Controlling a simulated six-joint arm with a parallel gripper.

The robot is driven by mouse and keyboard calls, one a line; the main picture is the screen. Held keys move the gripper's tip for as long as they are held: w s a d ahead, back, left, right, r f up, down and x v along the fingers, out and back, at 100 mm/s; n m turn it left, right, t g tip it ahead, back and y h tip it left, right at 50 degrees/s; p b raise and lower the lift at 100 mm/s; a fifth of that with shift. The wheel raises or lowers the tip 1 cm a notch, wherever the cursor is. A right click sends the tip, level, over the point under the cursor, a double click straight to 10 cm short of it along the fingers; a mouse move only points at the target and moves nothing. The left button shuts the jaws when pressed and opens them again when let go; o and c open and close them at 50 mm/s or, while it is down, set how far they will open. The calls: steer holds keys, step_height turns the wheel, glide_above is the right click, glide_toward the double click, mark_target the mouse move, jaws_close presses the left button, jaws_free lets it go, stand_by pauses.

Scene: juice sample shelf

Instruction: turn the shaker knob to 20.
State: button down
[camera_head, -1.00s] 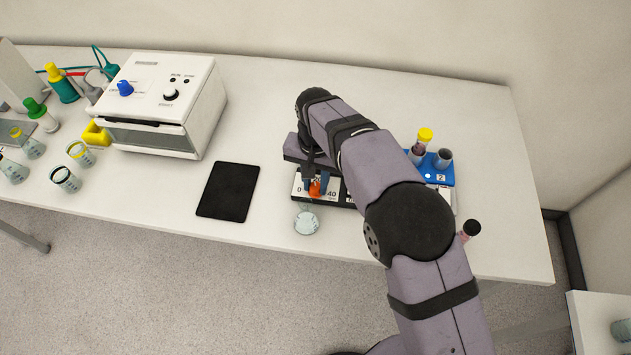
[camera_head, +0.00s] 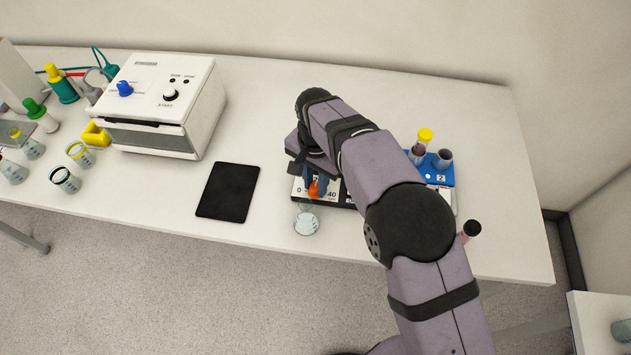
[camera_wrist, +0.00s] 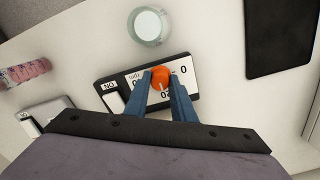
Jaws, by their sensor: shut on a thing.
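The shaker (camera_head: 298,197) stands near the front edge of the table, partly hidden by my arm in the head view. Its white dial plate shows 0 at the left and 40 at the right. The orange knob (camera_head: 314,189) sits on this plate; it also shows in the wrist view (camera_wrist: 160,76). My gripper (camera_wrist: 160,84) has its two blue fingers on either side of the knob, shut on it. A pale mark on the knob faces toward my gripper in the wrist view, near a partly covered number. The exact setting cannot be read.
A clear glass vessel (camera_wrist: 149,26) stands close beside the shaker. A black pad (camera_head: 228,192) lies to the left, and a white box with knobs (camera_head: 160,105) stands behind it. A blue rack (camera_head: 440,170) with tubes is right of my arm.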

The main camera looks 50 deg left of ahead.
mark_target(316, 186)
steer(key=c, duration=1.5)
jaws_free()
steer(key=shift+r+b, duration=1.2)
steer(key=shift+r, duration=2.55)
steer(key=w+d+r+m+p, duration=0.1)
steer(key=w+d+r+p, duration=0.2)
steer(key=w+d, duration=0.8)
steer(key=w+d+r+m+p, duration=0.1)
steer(key=w+d+r+p, duration=0.15)
steer(key=w+d, duration=0.85)
steer(key=s+d+r+p, duration=0.1)
steer(key=s+d, duration=0.2)
steer(key=d, duration=0.6)
steer(key=s+d+r+p, duration=0.1)
steer(key=s+d, duration=0.2)
steer(key=d, duration=0.7)
steer(key=shift+m, duration=0.9)
steer(key=s+d+p, duration=0.1)
steer(key=s+d, duration=0.2)
steer(key=d, duration=0.1)
steer(key=s+d+p, duration=0.1)
steer(key=s+d, duration=0.2)
steer(key=d, duration=0.1)
steer(key=s+d+f+p, duration=0.1)
steer(key=s+d, duration=0.2)
steer(key=d, duration=0.1)
steer(key=shift+s, duration=0.4)
